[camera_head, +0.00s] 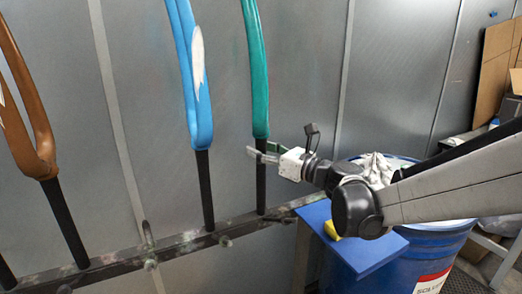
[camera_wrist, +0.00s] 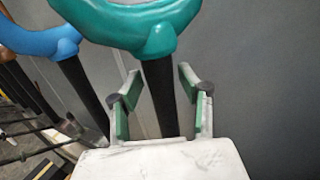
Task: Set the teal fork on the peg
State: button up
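The teal fork (camera_head: 256,70) stands upright at the right of the row, its black tube (camera_head: 261,190) reaching down to the dark rail (camera_head: 190,242). The peg itself cannot be made out under it. My gripper (camera_head: 264,152) is at the upper part of this tube, just below the teal crown. In the wrist view, the green-padded fingers of my gripper (camera_wrist: 160,88) stand apart on either side of the black tube (camera_wrist: 160,98), with gaps showing. The teal crown (camera_wrist: 150,30) is just beyond the fingertips.
A blue fork (camera_head: 192,85) and a brown fork (camera_head: 38,140) stand left on the same rail. A blue board (camera_head: 355,255) with a yellow item (camera_head: 331,230) lies below my arm, by a blue drum (camera_head: 430,250). A grey wall is behind.

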jog(key=v, duration=1.2)
dwell(0.3)
jog(key=s+f+n+g+h, duration=0.1)
jog(key=s+n, duration=0.1)
jog(key=s+a+f+n+h, duration=0.1)
jog(key=s+n, duration=0.1)
jog(key=s+f+n+g+h, duration=0.1)
jog(key=s+f+n, duration=0.1)
jog(key=shift+a+f+n+g, duration=0.1)
jog(key=shift+a+n+g, duration=0.2)
jog(key=shift+a+n, duration=0.1)
jog(key=s+d+f+n+g+h, duration=0.1)
jog(key=s+d+f+n+h, duration=0.3)
jog(key=s+n, duration=0.4)
jog(key=s+d+f+n+g+h, duration=0.1)
jog(key=s+d+f+n+h, duration=0.4)
jog(key=n, duration=0.6)
jog(key=s+d+h, duration=0.2)
jog(key=s+d, duration=0.1)
jog(key=s, duration=0.1)
jog(key=shift+s+d, duration=0.2)
jog(key=shift+s, duration=0.15)
